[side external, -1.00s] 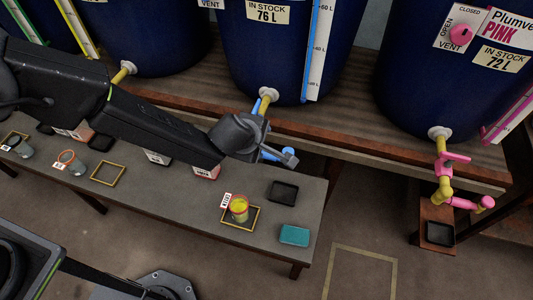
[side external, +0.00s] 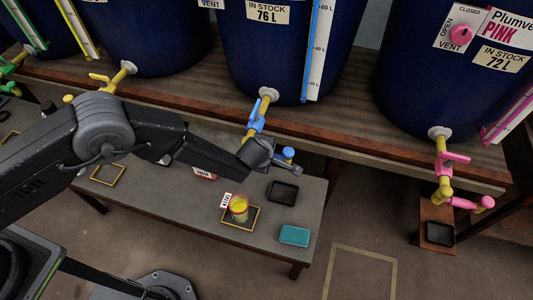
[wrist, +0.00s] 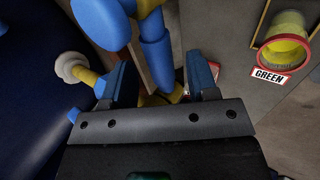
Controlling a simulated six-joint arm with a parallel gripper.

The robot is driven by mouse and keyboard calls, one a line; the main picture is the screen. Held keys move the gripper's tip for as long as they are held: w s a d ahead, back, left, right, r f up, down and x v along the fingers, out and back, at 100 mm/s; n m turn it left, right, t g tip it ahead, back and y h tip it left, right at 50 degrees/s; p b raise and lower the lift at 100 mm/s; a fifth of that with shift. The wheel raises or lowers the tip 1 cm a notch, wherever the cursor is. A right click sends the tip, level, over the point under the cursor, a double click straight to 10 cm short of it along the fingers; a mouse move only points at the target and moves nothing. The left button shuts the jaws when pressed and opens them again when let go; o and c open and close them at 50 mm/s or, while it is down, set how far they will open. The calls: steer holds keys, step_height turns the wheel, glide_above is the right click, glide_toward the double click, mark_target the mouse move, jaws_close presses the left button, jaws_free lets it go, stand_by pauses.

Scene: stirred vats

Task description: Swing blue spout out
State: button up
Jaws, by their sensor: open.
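The blue tap (side external: 256,118) hangs from the middle vat on a yellow pipe. Its blue spout ends in a blue tip (side external: 288,153), which shows just beyond my gripper (side external: 274,158); part of the spout is hidden behind the gripper. In the wrist view the blue spout (wrist: 154,45) lies between the two fingers of my open gripper (wrist: 158,72), with small gaps visible on both sides. A larger rounded blue part (wrist: 100,22) is in the upper left.
A bench (side external: 185,225) below holds a yellow-green cup (side external: 239,208) by a GREEN label (wrist: 269,75), a black tray (side external: 283,192) and a teal block (side external: 294,235). The pink tap (side external: 446,180) is to the right. The vat shelf (side external: 340,138) is close behind the gripper.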

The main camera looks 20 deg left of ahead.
steer(key=shift+w+f, duration=0.3)
steer(key=shift+f, duration=0.15)
jaws_close()
stand_by(0.3)
